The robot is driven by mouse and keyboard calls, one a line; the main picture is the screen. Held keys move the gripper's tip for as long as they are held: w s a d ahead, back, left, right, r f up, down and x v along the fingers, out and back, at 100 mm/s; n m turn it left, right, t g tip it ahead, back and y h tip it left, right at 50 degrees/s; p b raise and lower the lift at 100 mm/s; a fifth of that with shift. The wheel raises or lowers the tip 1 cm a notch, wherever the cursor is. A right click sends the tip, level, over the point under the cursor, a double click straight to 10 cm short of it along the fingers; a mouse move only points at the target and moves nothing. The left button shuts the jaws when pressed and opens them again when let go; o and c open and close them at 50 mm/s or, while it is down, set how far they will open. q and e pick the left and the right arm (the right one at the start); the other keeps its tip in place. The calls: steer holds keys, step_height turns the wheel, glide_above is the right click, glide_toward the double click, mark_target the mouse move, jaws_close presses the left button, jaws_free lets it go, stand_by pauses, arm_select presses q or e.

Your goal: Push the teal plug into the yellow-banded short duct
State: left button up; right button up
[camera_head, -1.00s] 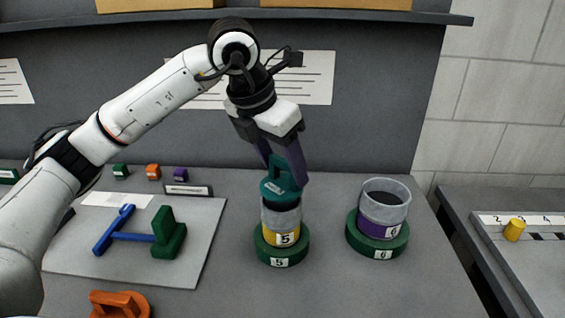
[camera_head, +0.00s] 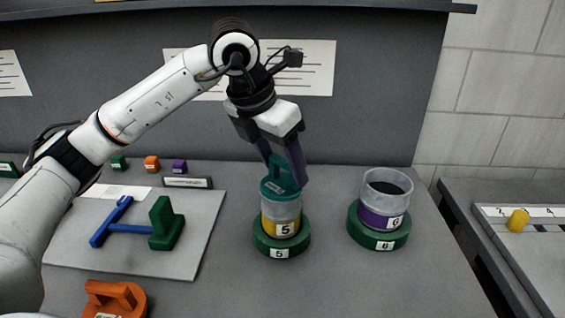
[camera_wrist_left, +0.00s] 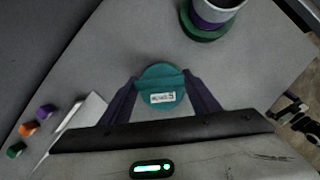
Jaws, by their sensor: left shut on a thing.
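The teal plug (camera_head: 281,190) is a round disc with a bar handle on top. It sits at the mouth of the yellow-banded short duct (camera_head: 283,226), a grey tube labelled 5. The plug looks level and covers the opening; I cannot tell how deep it is in. The duct stands upright in a green ring base (camera_head: 281,245). My left gripper (camera_head: 284,172) comes from above and is shut on the plug's handle. The wrist view shows the plug (camera_wrist_left: 161,84) between the purple fingers (camera_wrist_left: 162,92), hiding the duct below. My right gripper is out of view.
A purple-banded duct (camera_head: 384,208) labelled 6 stands open at the right in its own green base. A pale board (camera_head: 185,260) with a blue and green tool (camera_head: 165,225) lies left. An orange handled piece (camera_head: 116,300) sits at front left. Small coloured blocks line the back.

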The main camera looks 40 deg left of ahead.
mark_target(268, 192)
arm_select(q)
steer(key=o, duration=1.6)
steer(key=shift+o, duration=0.2)
steer(key=v, duration=1)
steer(key=shift+r, duration=0.15)
steer(key=shift+s, duration=0.15)
